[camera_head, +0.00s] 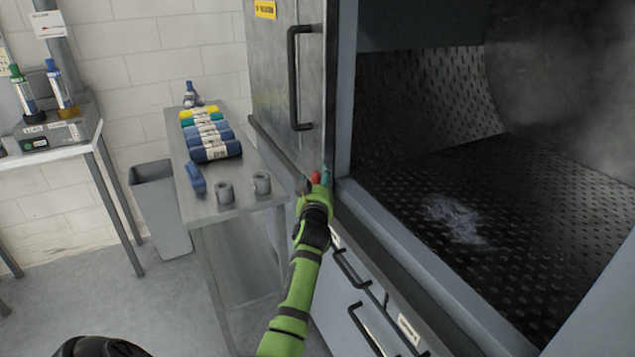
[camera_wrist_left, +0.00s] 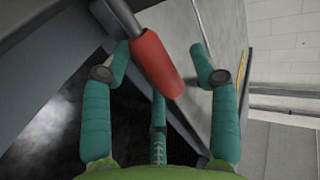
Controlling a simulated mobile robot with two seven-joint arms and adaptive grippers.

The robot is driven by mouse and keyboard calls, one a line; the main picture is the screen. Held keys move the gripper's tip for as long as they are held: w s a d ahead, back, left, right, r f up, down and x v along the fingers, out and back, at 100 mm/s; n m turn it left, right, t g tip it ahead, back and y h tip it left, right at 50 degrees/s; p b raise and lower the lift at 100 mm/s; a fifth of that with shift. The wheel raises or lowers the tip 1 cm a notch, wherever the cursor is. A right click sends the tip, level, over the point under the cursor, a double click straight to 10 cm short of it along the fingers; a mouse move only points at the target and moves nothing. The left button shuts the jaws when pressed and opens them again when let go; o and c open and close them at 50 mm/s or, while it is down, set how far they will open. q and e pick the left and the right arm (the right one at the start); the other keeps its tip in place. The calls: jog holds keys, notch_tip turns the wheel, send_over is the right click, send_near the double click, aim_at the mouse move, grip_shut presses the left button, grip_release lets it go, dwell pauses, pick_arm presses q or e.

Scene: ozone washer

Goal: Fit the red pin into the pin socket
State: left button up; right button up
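The red pin (camera_wrist_left: 156,65) shows in the left wrist view as a red grip on a grey metal rod that runs out of the top edge. It is a small red spot (camera_head: 316,178) in the head view, by the washer's door-side frame. My left gripper (camera_wrist_left: 166,50), green with teal fingers, is open, its fingers spread on both sides of the red grip; I see no firm closing on it. In the head view the left gripper (camera_head: 315,184) is at the lower corner of the door. I cannot make out the pin socket. My right gripper is not in view.
The washer chamber (camera_head: 470,190) stands open on the right, with its grey door (camera_head: 285,80) on the left of it. A metal side table (camera_head: 235,206) holds rolled cloths and two grey cups. A grey bin (camera_head: 160,205) stands beside it. Drawer handles (camera_head: 352,268) lie below the frame.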

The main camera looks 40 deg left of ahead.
pick_arm(q)
jog(key=shift+s, duration=0.1)
jog(key=v, duration=1.1)
jog(key=shift+s+d, duration=0.25)
jog(key=shift+s, duration=0.05)
